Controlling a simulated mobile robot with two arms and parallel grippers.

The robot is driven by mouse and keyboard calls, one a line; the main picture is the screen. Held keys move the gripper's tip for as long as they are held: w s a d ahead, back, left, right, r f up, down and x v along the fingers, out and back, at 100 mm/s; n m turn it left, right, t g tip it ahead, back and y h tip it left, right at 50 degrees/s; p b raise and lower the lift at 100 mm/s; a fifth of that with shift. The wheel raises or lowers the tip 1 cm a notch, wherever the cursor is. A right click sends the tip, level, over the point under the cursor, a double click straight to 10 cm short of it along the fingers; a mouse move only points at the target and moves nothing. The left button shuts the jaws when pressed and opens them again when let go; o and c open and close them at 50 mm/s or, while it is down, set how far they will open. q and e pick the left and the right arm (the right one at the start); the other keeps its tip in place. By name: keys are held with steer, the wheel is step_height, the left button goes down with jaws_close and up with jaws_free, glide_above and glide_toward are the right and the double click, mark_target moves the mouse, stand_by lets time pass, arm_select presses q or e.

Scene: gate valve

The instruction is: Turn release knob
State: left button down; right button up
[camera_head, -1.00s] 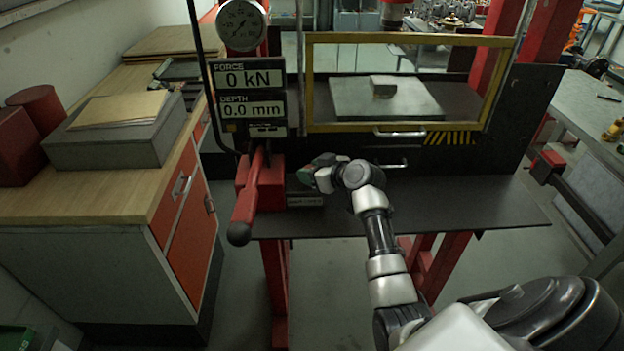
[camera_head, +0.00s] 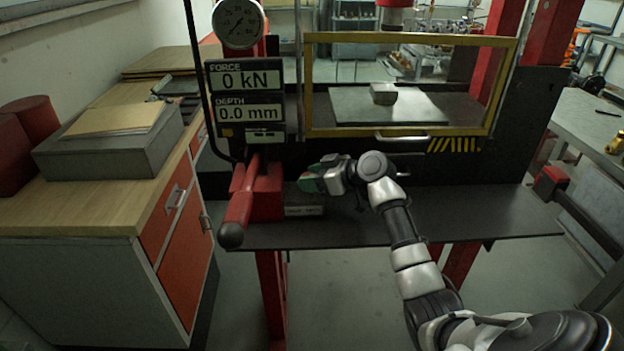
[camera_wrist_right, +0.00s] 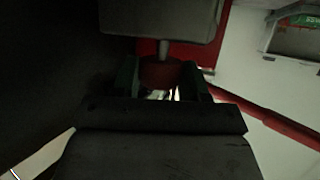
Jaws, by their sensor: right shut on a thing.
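The release knob (camera_wrist_right: 160,71) is a small dark red cylinder on a short metal stem, seen in the right wrist view. My right gripper (camera_wrist_right: 160,82) has its two dark green fingers on either side of the knob and is shut on it. In the head view my right gripper (camera_head: 308,182) is at the press, just right of the red lever base, above a small labelled plate. The knob is hidden behind the gripper there. My left gripper is not in view.
A red lever (camera_head: 238,207) with a black ball end juts out left of my right gripper. The displays (camera_head: 245,95) read 0 kN and 0.0 mm. A yellow-framed guard (camera_head: 410,132) stands before a plate carrying a grey block (camera_head: 383,94). A wooden-topped cabinet (camera_head: 95,205) is at left.

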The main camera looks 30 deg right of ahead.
steer(key=o, duration=0.9)
steer(key=shift+o, duration=0.2)
steer(key=b+v, duration=0.3)
steer(key=v, duration=0.7)
steer(key=shift+s+d+r, duration=0.2)
steer(key=shift+s, duration=0.1)
